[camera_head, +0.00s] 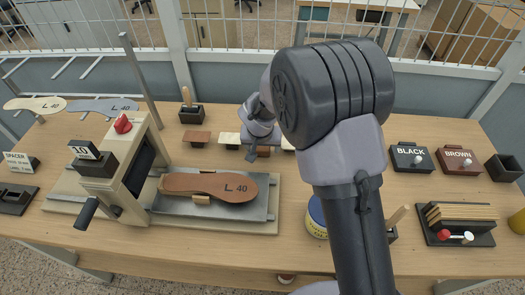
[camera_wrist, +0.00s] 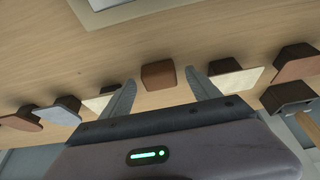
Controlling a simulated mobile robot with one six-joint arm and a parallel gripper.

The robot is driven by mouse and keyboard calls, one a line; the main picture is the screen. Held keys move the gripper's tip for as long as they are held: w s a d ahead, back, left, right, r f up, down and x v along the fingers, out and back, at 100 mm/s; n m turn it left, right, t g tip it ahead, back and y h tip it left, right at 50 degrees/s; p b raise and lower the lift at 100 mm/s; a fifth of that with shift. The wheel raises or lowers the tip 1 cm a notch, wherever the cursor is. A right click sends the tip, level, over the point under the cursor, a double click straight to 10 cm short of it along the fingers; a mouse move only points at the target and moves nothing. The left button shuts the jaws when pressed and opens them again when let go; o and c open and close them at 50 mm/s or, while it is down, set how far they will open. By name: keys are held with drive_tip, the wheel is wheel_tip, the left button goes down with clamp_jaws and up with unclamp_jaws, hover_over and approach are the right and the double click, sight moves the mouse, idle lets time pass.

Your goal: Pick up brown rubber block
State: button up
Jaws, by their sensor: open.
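The brown rubber block (camera_wrist: 158,75) is a small brown block on the wooden table, seen in the wrist view between the two fingers of my gripper (camera_wrist: 160,79). The fingers are spread, with a gap on each side of the block. In the head view my gripper (camera_head: 260,138) points down at the back middle of the table. A small brown piece (camera_head: 264,151) shows just under it there, partly hidden by the arm.
Small raised plates, such as a brown one (camera_head: 196,137) and a cream one (camera_head: 230,139), stand in a row on both sides of my gripper. A press (camera_head: 125,165) with a brown insole (camera_head: 208,186) stands at left front. BLACK (camera_head: 412,157) and BROWN (camera_head: 460,161) boxes are at right.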

sight(262, 149)
clamp_jaws()
wheel_tip(262, 149, up, 10)
drive_tip(key=p, duration=0.3)
